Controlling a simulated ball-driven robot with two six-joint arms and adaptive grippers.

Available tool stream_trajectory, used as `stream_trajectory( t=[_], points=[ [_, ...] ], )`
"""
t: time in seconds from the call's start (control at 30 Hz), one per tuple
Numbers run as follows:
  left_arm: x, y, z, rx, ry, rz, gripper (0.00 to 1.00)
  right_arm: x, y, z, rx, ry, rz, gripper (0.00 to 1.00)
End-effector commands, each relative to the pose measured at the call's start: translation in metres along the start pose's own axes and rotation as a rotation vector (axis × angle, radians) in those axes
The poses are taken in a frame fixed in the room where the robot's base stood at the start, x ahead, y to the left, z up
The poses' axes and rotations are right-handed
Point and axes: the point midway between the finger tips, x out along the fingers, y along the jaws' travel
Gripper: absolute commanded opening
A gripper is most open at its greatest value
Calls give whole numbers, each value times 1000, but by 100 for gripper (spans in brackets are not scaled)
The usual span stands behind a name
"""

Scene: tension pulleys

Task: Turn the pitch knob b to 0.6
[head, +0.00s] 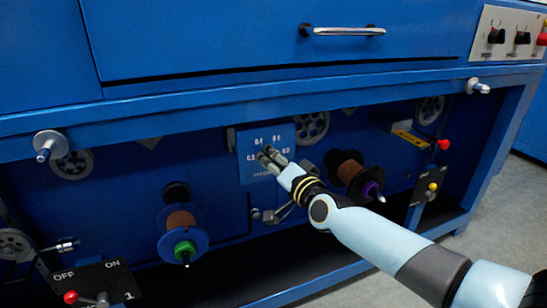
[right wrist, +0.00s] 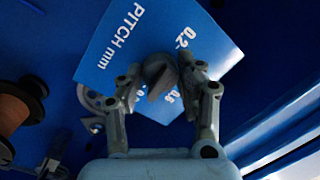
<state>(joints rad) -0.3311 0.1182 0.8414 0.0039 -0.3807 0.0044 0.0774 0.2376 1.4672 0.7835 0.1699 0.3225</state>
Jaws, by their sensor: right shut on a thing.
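The pitch plate (head: 246,150) is a light blue panel with white numbers under the blue machine top. In the right wrist view the plate (right wrist: 110,60) shows tilted, with "PITCH mm" and "0.2" readable and other numbers partly covered. The dark grey pitch knob (right wrist: 158,72) stands on the plate between the two fingers of my right gripper (right wrist: 161,80). In the head view my right gripper (head: 271,156) reaches the plate from the lower right, shut on the knob and mostly hiding it. I cannot read the knob's setting. My left gripper is not in view.
A copper spool with a green hub (head: 182,220) sits to the left and a brown spool with a purple hub (head: 352,173) to the right of the plate. An ON/OFF box (head: 95,285) is at the lower left. A drawer handle (head: 345,31) is above.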

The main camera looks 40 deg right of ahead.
Motion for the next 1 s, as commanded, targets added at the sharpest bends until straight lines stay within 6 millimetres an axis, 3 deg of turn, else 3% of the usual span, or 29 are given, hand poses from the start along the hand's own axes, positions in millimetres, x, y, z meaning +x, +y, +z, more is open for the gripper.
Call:
stream_trajectory(
  t=[0.63, 1.0],
  points=[
    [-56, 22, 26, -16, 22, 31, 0, 0, -5, -5, -574, -41, 60, 5],
    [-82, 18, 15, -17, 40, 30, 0, 0, -3, -3, -822, -59, 86, 5]
  ],
)
